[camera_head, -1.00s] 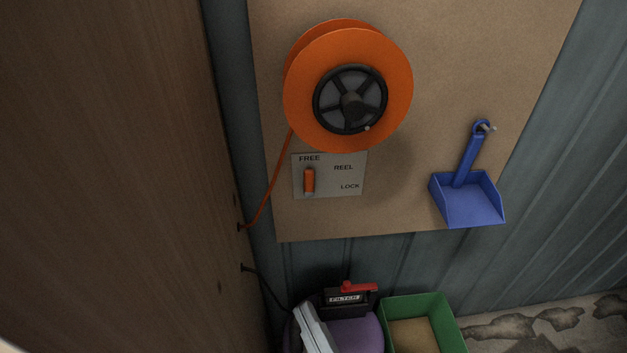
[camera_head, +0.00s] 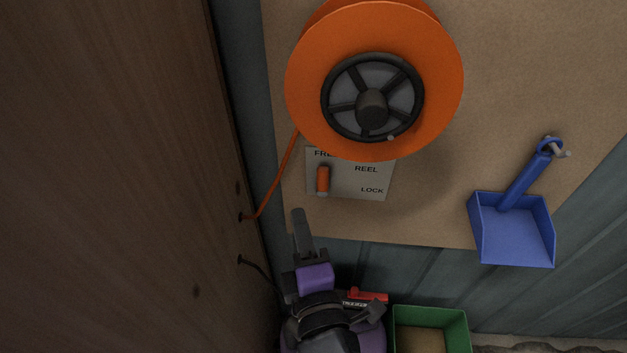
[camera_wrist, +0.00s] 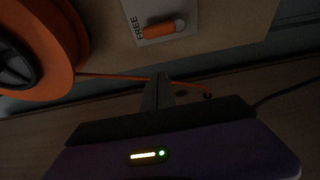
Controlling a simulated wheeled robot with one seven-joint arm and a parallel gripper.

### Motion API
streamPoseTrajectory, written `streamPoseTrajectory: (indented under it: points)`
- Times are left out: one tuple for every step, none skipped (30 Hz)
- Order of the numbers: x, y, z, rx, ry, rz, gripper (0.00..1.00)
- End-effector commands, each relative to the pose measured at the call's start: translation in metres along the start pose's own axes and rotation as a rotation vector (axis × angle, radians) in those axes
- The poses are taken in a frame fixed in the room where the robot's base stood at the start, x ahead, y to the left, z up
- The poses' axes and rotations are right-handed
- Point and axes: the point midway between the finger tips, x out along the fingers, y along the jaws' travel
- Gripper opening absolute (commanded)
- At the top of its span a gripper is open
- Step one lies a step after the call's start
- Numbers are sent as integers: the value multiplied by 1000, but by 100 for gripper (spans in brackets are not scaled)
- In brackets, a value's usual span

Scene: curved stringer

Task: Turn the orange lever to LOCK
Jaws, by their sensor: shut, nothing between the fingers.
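The orange lever (camera_head: 322,180) is upright on a pale plate (camera_head: 350,190) on the board, below the word FREE. LOCK is printed at the plate's lower right. The lever also shows in the wrist view (camera_wrist: 160,29), beside the word FREE. My gripper (camera_head: 298,213) is shut and empty, its fingers pointing up, below and a little left of the lever, apart from it. In the wrist view, its closed fingers (camera_wrist: 161,76) are also apart from the lever.
A large orange reel (camera_head: 440,70) with a black handwheel (camera_head: 371,105) hangs just above the plate. Its orange cord (camera_head: 277,175) runs down to the wooden panel (camera_head: 120,180) at left. A blue dustpan (camera_head: 512,235) hangs at right. A green bin (camera_head: 460,320) stands below.

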Motion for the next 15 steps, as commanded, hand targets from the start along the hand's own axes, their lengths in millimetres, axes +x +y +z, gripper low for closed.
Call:
streamPoseTrajectory:
  points:
    - [0, 0, 0, 1, 0, 0, 0]
    - [0, 0, 0, 1, 0, 0, 0]
    - [0, 0, 0, 2, 0, 0, 0]
    - [0, 0, 0, 2, 0, 0, 0]
    - [0, 0, 0, 2, 0, 1, 0]
    - [0, 0, 0, 2, 1, 1, 0]
    - [1, 0, 0, 2, 1, 1, 0]
    - [2, 0, 0, 2, 1, 1, 0]
    - [5, 0, 0, 2, 1, 1, 0]
    - [7, 1, 0, 2, 1, 1, 0]
    - [11, 1, 0, 2, 1, 2, 0]
    - [16, 2, 0, 2, 1, 2, 0]
    - [20, 2, 0, 2, 1, 2, 0]
    - [26, 3, 0, 2, 1, 3, 0]
    - [33, 3, 0, 2, 1, 3, 0]
